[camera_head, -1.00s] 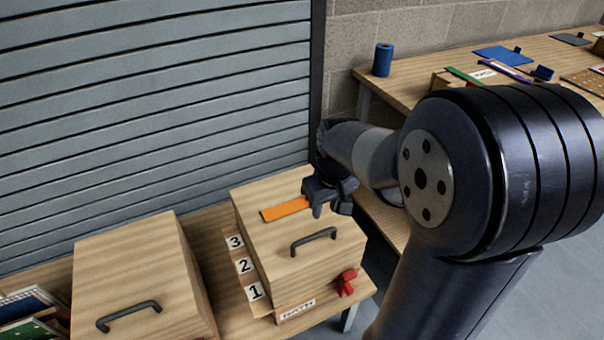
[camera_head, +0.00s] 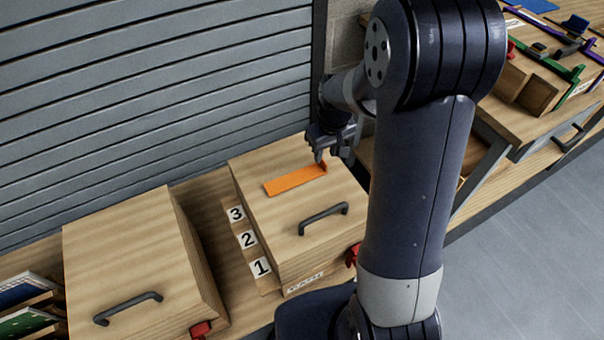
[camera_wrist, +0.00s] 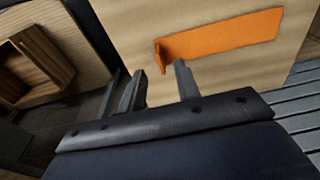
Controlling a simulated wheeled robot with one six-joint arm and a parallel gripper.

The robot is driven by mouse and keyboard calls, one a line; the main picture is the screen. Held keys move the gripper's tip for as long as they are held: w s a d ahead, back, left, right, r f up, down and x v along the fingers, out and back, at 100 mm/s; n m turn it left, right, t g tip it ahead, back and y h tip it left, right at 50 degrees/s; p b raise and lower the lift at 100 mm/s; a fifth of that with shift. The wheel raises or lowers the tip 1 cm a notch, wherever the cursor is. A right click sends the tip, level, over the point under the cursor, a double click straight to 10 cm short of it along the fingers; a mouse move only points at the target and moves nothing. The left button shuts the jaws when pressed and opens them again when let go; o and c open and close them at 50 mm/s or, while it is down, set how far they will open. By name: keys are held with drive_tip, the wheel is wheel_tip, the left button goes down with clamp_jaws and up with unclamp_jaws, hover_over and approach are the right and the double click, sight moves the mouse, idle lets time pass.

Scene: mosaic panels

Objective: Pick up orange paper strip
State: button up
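The orange paper strip (camera_head: 294,180) lies flat on top of a wooden box (camera_head: 262,215) with a dark handle. A small upright tab stands at the strip's right end. In the wrist view the strip (camera_wrist: 225,38) runs from that tab toward the upper right. My gripper (camera_head: 335,155) hangs just past the tab end, above the box's far right edge. In the wrist view its two fingers (camera_wrist: 160,88) are apart with nothing between them. The tab is close to the tip of the right finger; I cannot tell whether they touch.
A second wooden box (camera_head: 130,260) with a handle stands to the left. Number cards (camera_head: 248,239) lie between the boxes. A grey slatted shutter (camera_head: 150,90) rises behind. A workbench (camera_head: 520,110) with wooden parts and coloured strips is at the right.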

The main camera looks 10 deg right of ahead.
sight(324, 161)
drive_tip(key=f, duration=0.4)
drive_tip(key=shift+w+a+f, duration=0.15)
drive_tip(key=shift+w, duration=0.2)
clamp_jaws()
